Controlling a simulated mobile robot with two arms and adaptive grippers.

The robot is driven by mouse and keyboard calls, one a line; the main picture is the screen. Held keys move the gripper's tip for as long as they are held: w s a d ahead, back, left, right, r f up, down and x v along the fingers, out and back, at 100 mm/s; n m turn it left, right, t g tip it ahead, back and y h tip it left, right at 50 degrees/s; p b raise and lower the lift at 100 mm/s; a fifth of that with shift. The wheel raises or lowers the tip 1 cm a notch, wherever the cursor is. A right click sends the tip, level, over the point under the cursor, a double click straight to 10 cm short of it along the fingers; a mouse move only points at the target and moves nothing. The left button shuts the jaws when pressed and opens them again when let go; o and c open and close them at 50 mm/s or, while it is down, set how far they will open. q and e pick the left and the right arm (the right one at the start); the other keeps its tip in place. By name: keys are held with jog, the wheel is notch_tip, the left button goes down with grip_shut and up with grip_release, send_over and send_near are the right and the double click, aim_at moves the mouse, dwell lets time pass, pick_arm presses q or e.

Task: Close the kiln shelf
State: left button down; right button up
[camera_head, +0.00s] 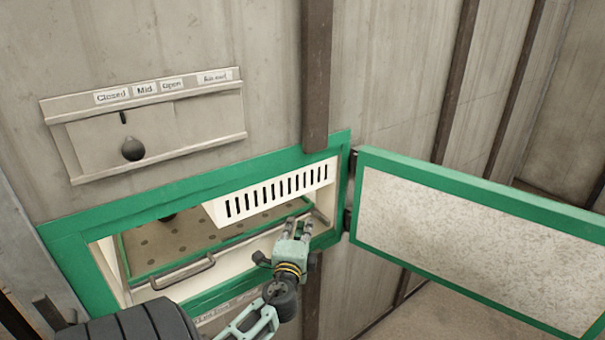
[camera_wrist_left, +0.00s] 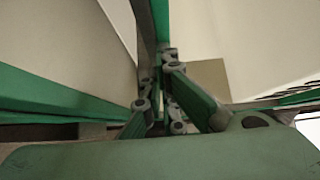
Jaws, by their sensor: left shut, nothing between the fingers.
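The kiln shelf is a perforated brown tray with a green edge (camera_head: 158,240) inside the green-framed kiln opening (camera_head: 75,245). My left gripper (camera_head: 296,226) is at the right part of the opening, by the right end of the shelf front. It is shut with nothing in it. I cannot tell whether it touches the shelf. In the left wrist view its fingers (camera_wrist_left: 168,85) are close together, with green edges and pale surfaces around them. My right gripper is not in view.
The kiln door (camera_head: 470,240), green-framed with a speckled panel, stands open to the right on its hinges. A white slotted vent (camera_head: 277,193) hangs above the shelf. A slider panel (camera_head: 150,130) with a dark knob and labels "Closed", "Mid", "Open" is on the upper-left wall.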

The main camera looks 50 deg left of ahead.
pick_arm(q)
jog(key=v, duration=1.1)
jog(key=shift+d, duration=0.25)
